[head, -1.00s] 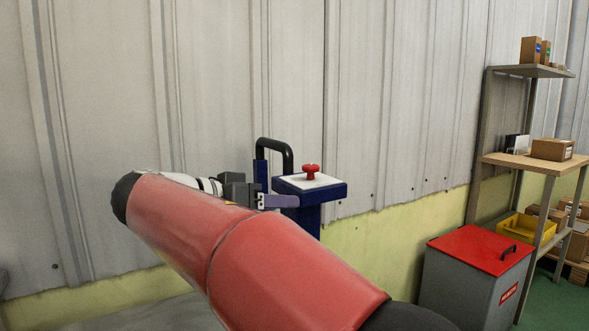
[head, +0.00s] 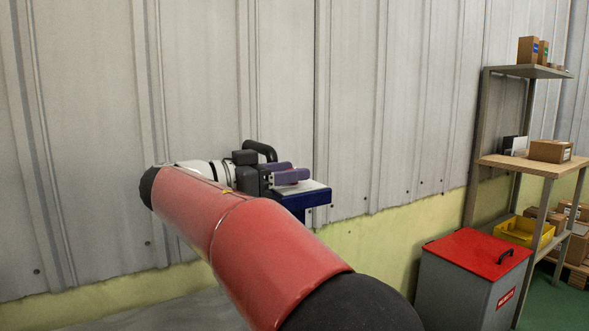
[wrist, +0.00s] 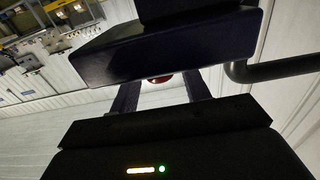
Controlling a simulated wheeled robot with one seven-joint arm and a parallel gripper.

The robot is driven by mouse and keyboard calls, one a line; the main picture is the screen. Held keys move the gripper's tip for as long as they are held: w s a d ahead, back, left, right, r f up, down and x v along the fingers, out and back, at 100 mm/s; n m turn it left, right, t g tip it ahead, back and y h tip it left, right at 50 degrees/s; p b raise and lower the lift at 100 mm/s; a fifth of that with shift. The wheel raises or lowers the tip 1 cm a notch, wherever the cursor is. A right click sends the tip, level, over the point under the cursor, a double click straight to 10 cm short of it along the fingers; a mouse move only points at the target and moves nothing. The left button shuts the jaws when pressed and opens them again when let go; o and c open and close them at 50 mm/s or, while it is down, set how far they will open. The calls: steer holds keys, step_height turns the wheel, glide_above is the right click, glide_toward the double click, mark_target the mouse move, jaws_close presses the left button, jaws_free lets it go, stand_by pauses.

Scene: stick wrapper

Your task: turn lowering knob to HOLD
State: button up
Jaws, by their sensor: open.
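The blue control head with a white top (head: 317,188) stands against the wall in the head view. My gripper (head: 289,174) is at its top, with purple fingers reaching over the white plate. The red knob is hidden behind the fingers in the head view. In the wrist view a small piece of the red knob (wrist: 161,78) shows between my two spread fingers, partly covered by a dark blue block (wrist: 165,50). My gripper is open. I cannot tell whether either finger touches the knob. The knob's markings cannot be seen.
The corrugated wall (head: 380,90) is close behind. A grey bin with a red lid (head: 478,253) and shelves (head: 530,160) stand to the right.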

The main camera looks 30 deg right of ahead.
steer(key=shift+d, duration=0.85)
steer(key=c, duration=0.9)
steer(key=shift+o, duration=0.2)
